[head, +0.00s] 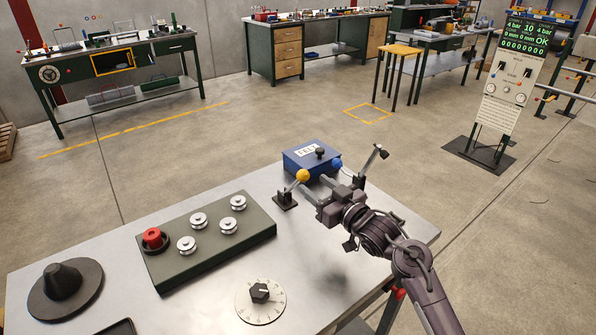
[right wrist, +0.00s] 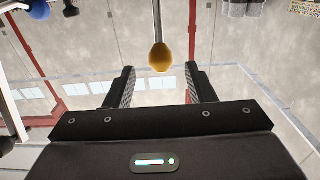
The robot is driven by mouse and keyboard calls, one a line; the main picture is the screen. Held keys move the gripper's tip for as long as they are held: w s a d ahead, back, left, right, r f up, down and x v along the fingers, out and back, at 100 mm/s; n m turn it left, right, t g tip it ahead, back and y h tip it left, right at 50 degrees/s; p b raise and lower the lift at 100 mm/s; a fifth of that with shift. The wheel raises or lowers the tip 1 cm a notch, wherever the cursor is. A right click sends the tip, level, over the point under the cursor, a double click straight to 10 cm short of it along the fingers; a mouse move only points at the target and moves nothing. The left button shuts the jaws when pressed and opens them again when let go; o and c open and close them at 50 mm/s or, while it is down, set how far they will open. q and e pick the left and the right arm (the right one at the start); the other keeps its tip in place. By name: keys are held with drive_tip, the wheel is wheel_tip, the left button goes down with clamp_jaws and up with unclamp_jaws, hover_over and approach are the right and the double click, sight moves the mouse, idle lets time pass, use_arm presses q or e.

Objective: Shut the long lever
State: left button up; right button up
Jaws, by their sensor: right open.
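A lever with a yellow ball knob (head: 302,176) stands on a small dark base (head: 285,201) on the metal table. The frames do not label which lever is the long one. My right gripper (head: 315,188) is open and empty, just right of the yellow knob. In the right wrist view the yellow knob (right wrist: 161,57) lies in line with the gap between the open fingers (right wrist: 163,82), apparently just beyond the tips, with its rod behind. A blue ball knob (head: 337,164) is close behind the gripper and also shows in the right wrist view (right wrist: 39,9). My left gripper is out of view.
A dark-tipped lever (head: 381,152) stands right of the gripper. A blue box (head: 304,163) with a black knob is behind. A green panel (head: 210,245) with several metal knobs and a red button, a dial (head: 261,299) and a black cone (head: 63,280) occupy the table's left and front.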

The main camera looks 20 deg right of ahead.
sight(307, 179)
drive_tip(key=x, duration=0.2)
drive_tip(key=shift+w+a+r+p, duration=0.1)
drive_tip(key=shift+w+r+p, duration=0.15)
drive_tip(key=shift+r+p, duration=0.1)
drive_tip(key=x, duration=0.2)
drive_tip(key=shift+w+a+f, duration=0.1)
drive_tip(key=shift+w+f, duration=0.15)
drive_tip(key=shift+w+a+f, duration=0.1)
drive_tip(key=shift+w, duration=0.2)
drive_tip(key=c, duration=0.5)
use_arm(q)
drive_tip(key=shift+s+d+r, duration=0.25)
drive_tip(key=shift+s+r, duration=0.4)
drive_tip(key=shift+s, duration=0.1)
use_arm(e)
clamp_jaws()
